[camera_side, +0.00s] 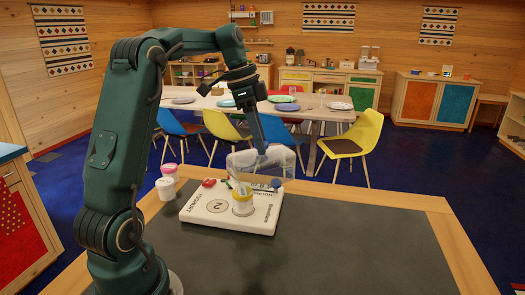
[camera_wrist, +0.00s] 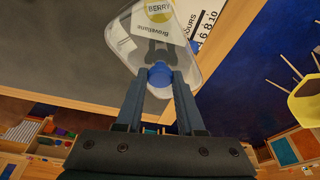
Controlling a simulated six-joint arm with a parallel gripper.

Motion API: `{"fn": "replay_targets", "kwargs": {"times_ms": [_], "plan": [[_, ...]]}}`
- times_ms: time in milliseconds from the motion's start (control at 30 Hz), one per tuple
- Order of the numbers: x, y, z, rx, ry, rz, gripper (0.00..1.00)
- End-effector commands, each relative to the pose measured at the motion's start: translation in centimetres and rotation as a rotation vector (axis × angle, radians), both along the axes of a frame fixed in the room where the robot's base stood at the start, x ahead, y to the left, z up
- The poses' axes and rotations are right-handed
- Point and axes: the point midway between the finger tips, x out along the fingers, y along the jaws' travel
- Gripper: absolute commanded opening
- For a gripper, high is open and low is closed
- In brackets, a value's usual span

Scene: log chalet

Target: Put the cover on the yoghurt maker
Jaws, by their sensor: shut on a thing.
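The clear cover (camera_side: 240,160) is a see-through box shape with rounded corners. My gripper (camera_side: 261,152) is shut on its blue knob (camera_wrist: 160,75), which shows between the fingers in the wrist view. The cover (camera_wrist: 193,62) hangs over the far right part of the yoghurt maker; the side view does not show clearly how high.
A pink-lidded jar (camera_side: 168,170) and a white jar (camera_side: 166,189) stand left of the base. Small red (camera_side: 209,183) items lie by its back edge. The dark worktop (camera_side: 340,245) is clear at the right and front. A dining table and chairs stand behind.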

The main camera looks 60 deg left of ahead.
Motion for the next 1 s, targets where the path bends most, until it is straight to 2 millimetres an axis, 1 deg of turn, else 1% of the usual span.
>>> {"fn": "replay_targets", "kwargs": {"times_ms": [100, 300, 400, 467, 533, 600, 733, 867, 1000], "plan": [[-1.1, 0.3, 0.3, 0.0, -0.001, -0.218, 0.0], [-3.3, 1.1, 1.1, 0.0, -0.001, -0.582, 0.0], [-4.4, 1.7, 1.5, 0.001, -0.001, -0.721, 0.0], [-5.0, 2.1, 1.7, 0.001, -0.001, -0.781, 0.0], [-5.9, 2.9, 1.9, 0.001, -0.002, -0.807, 0.0], [-6.2, 3.7, 1.9, 0.001, -0.002, -0.777, 0.0], [-6.5, 4.2, 1.3, -0.001, -0.002, -0.755, 0.0], [-6.6, 4.2, -0.2, -0.004, -0.001, -0.753, 0.0], [-6.5, 4.2, -2.1, -0.003, -0.001, -0.752, 0.0]]}}
